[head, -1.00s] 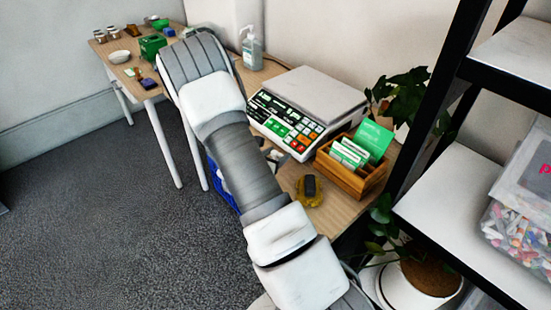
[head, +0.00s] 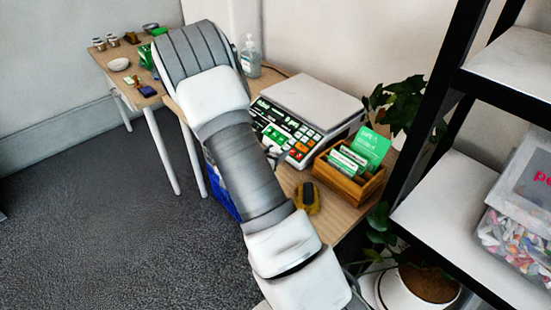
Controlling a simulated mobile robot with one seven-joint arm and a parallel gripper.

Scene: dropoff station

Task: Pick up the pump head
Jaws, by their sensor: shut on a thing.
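My arm runs from the bottom middle up to the upper left in the head view and hides much of the table behind it. My gripper is not clearly visible; it is hidden behind my arm. A small grey and dark piece (head: 273,156) shows at the arm's right edge by the scale; I cannot tell what it is. I see no separate pump head. A clear dispenser bottle (head: 251,60) with a white pump top (head: 249,40) stands upright at the back of the table, just right of my arm, with nothing touching it in view.
A white scale (head: 312,110) with a keypad stands right of my arm. A wooden card box (head: 350,182) and a yellow and dark object (head: 307,197) are in front. A black-framed shelf (head: 440,190) and a plant (head: 397,105) bound the right. Left floor is open.

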